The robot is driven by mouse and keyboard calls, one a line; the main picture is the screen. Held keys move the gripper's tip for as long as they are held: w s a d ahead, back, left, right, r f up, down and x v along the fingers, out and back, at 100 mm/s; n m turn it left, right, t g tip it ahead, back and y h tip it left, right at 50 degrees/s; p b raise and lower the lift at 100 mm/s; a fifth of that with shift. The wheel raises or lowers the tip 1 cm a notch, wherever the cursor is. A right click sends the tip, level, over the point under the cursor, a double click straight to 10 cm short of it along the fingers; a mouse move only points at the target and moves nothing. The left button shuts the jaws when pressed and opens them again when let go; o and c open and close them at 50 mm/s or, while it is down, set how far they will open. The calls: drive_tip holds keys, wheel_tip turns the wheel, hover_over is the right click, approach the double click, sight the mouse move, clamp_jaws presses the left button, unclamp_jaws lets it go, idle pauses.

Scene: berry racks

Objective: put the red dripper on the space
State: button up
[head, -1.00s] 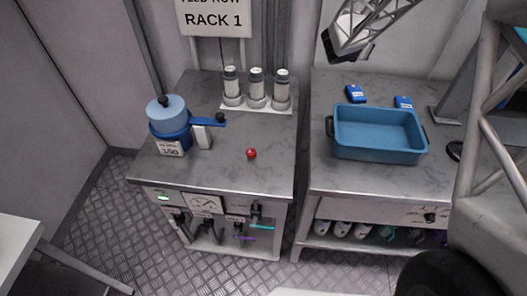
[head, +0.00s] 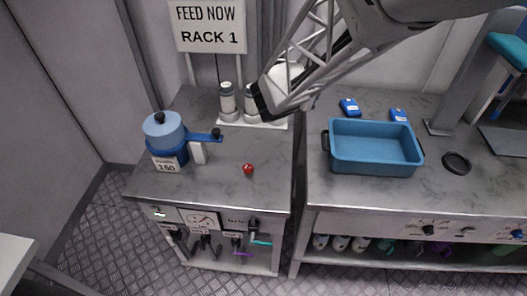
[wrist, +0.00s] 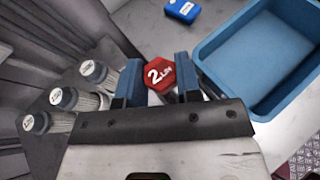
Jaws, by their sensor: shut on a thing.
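The red dripper (wrist: 159,74) is a red hexagonal piece marked "2 L/H" in the wrist view. My gripper (wrist: 157,84) is shut on it, with a blue finger on each side. In the head view my gripper (head: 264,103) is over the back right of the left bench, in front of part of the row of canisters. The dripper in its fingers cannot be made out there. A small red object (head: 248,169) lies apart on that bench, toward the front right. I cannot tell which spot is the space.
Grey-capped canisters (head: 227,98) stand at the back of the left bench, and a blue pot (head: 163,131) with a handle is at its left. A blue bin (head: 375,168) stands on the right bench, with blue boxes (head: 349,107) behind. A gap separates the benches.

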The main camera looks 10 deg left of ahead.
drive_tip(key=s+a+f+n, duration=0.1)
drive_tip(key=s+a, duration=0.1)
drive_tip(key=s, duration=0.8)
drive_tip(key=s+a+f, duration=0.1)
drive_tip(key=s+a, duration=0.1)
drive_tip(key=s, duration=0.8)
drive_tip(key=shift+t+y, duration=0.3)
wheel_tip(320, 180, down, 16)
drive_tip(key=shift+d+r, duration=0.1)
drive_tip(key=shift+r, duration=0.05)
hover_over(272, 163)
drive_tip(key=shift+f, duration=0.75)
drive_tip(key=shift+f, duration=1.75)
